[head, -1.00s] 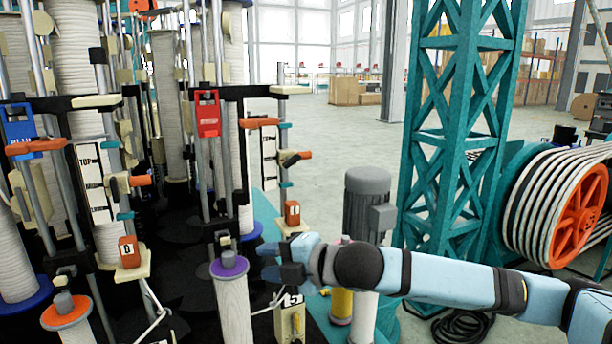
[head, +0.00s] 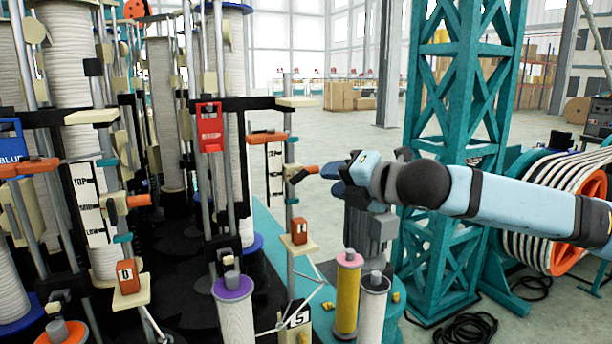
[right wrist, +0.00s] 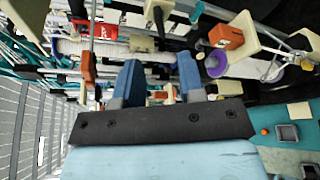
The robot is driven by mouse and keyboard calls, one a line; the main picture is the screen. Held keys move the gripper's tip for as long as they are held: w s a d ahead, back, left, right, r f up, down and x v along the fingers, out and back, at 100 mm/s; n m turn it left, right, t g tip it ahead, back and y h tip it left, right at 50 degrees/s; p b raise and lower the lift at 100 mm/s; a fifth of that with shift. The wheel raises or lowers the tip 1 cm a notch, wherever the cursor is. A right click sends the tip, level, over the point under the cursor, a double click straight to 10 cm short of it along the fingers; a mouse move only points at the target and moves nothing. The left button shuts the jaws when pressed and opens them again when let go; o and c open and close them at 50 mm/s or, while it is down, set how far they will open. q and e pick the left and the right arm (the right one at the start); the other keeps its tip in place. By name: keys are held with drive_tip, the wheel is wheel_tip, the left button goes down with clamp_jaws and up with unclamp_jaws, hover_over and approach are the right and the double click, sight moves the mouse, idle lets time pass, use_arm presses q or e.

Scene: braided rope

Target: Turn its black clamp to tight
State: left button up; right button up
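A small black clamp (head: 297,177) with an orange end (head: 310,169) sticks out to the right from a cream block on a thin upright post, beside a white scale plate. My right gripper (head: 335,172) is just to the right of it in the head view, with its fingertips close to the orange end. I cannot tell whether they touch. In the right wrist view the two blue fingers (right wrist: 158,75) stand apart, with no clear grip on anything. The clamp is hard to make out in that view. My left gripper is not in view.
Orange numbered blocks (head: 299,231) sit on cream ledges. A red tag (head: 209,128) hangs to the left of the clamp. Spools with purple (head: 232,287) and pink (head: 350,259) tops stand below. A teal lattice tower (head: 455,150) stands behind my right arm.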

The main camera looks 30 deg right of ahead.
sight(302, 178)
drive_tip(key=p+x, duration=0.1)
drive_tip(key=x, duration=0.7)
drive_tip(key=shift+w+a+f, duration=0.1)
drive_tip(key=shift+w, duration=0.1)
clamp_jaws()
